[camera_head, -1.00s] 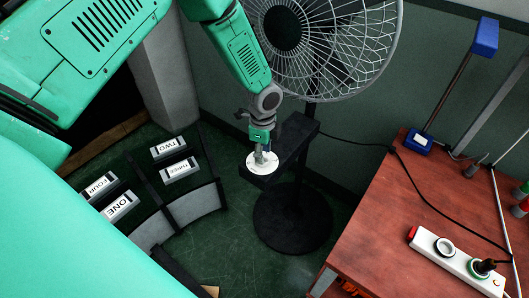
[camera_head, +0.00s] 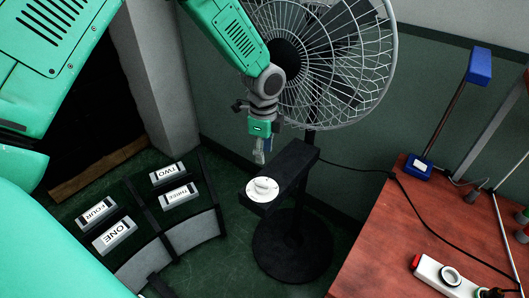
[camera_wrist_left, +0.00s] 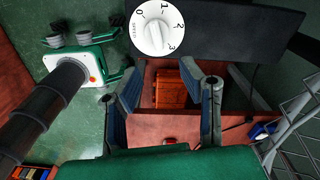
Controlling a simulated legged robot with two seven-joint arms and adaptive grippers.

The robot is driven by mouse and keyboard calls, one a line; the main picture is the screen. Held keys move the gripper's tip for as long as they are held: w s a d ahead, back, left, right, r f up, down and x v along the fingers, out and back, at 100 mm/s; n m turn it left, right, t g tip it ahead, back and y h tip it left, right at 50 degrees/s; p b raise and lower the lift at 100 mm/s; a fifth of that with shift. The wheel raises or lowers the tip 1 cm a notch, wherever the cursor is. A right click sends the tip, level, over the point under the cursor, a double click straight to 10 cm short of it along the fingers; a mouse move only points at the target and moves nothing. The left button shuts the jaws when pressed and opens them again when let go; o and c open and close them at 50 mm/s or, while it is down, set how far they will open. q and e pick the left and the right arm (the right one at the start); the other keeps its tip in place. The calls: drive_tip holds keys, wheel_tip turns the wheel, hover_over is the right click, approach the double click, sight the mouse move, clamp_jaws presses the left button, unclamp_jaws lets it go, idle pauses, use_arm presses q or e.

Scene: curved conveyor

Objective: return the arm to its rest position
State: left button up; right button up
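My left gripper (camera_head: 261,152) hangs at the end of the left arm, above and behind the white dial (camera_head: 262,189) and apart from it. The dial lies on a black box on the fan's stand. In the left wrist view my left gripper (camera_wrist_left: 163,76) has its two fingers spread, with nothing between them. The dial (camera_wrist_left: 155,29), marked 0 to 3, is at the top of that view, clear of the fingers. My right gripper does not show.
The fan (camera_head: 318,52) stands close behind the left gripper. Panels labelled ONE (camera_head: 114,236), TWO, THREE and FOUR are at left. A red-brown table (camera_head: 385,225) at right holds a white power strip (camera_head: 445,277). A cable runs from the fan's stand to the table.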

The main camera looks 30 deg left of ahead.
use_arm(q)
drive_tip(key=s+d+f+n+b, duration=0.1)
drive_tip(key=s+f, duration=0.1)
drive_tip(key=f, duration=0.1)
drive_tip(key=s+d+f+n+b, duration=0.1)
drive_tip(key=s+d+f, duration=0.1)
drive_tip(key=s+f, duration=0.1)
drive_tip(key=s+d+f+n+h+b, duration=0.1)
drive_tip(key=s+f, duration=0.2)
drive_tip(key=f, duration=0.2)
drive_tip(key=shift+s+d+f+n, duration=0.1)
drive_tip(key=shift+d+f+n, duration=0.1)
drive_tip(key=shift+n, duration=0.2)
drive_tip(key=s+f+n+b, duration=0.2)
drive_tip(key=s+f+n, duration=0.2)
drive_tip(key=s, duration=0.3)
drive_tip(key=s+f+n+b, duration=0.2)
drive_tip(key=s+f+n, duration=0.1)
drive_tip(key=s, duration=0.5)
drive_tip(key=s+a+f+n+y+b, duration=0.1)
drive_tip(key=s+f+n+b, duration=0.1)
drive_tip(key=s+f+n, duration=0.2)
drive_tip(key=s+f, duration=0.2)
drive_tip(key=s, duration=0.1)
drive_tip(key=shift+s+n+t, duration=0.3)
drive_tip(key=shift+s, duration=0.05)
drive_tip(key=shift+a+f, duration=0.1)
